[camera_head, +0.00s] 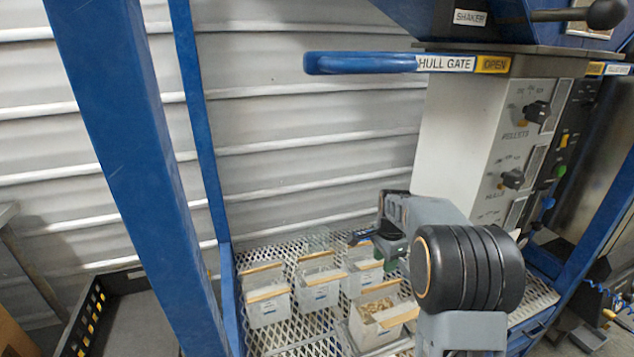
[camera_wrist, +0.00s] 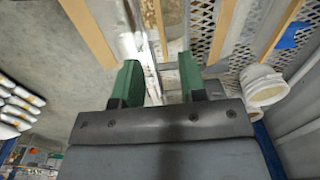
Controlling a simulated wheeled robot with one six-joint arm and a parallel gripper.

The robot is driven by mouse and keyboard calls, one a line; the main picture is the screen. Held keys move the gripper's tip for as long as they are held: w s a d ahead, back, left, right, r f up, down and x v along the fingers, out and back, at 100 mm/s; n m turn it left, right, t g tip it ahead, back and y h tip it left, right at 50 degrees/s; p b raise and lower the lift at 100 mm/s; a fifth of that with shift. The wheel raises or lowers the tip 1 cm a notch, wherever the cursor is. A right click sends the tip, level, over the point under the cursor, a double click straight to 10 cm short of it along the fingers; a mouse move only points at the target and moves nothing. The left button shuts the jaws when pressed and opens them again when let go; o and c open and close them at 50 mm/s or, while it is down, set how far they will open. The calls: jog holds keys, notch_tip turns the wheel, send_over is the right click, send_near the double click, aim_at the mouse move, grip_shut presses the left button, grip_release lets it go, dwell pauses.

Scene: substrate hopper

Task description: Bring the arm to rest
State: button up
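My arm reaches in from the lower right of the head view, its black ringed joint in front. My gripper (camera_head: 368,240) is above the back right of a group of clear bins on a mesh shelf (camera_head: 290,338). In the wrist view, the two green fingers of my gripper (camera_wrist: 160,82) stand apart, with no object clearly held between them. Wooden strips and mesh show beyond the fingers. My arm partly hides the shelf's right side.
Several bins with wooden strips, including a front left bin (camera_head: 268,305) and one with pale chips (camera_head: 380,312), crowd the shelf. A blue post (camera_head: 140,165) stands left. The blue hull gate handle (camera_head: 360,63) and control box (camera_head: 465,130) are above and behind my arm.

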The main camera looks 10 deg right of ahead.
jog(key=s+a+r+n+t+p, duration=0.1)
jog(key=s+a+r+n+p, duration=0.4)
jog(key=s, duration=0.6)
jog(key=s+a+r+n+t+p, duration=0.2)
jog(key=s+a+r+n+p, duration=0.3)
jog(key=s+r+n, duration=0.5)
jog(key=shift+s+a+r+t+p, duration=0.25)
jog(key=shift+s+r+t+p, duration=0.1)
jog(key=shift+r+p, duration=0.6)
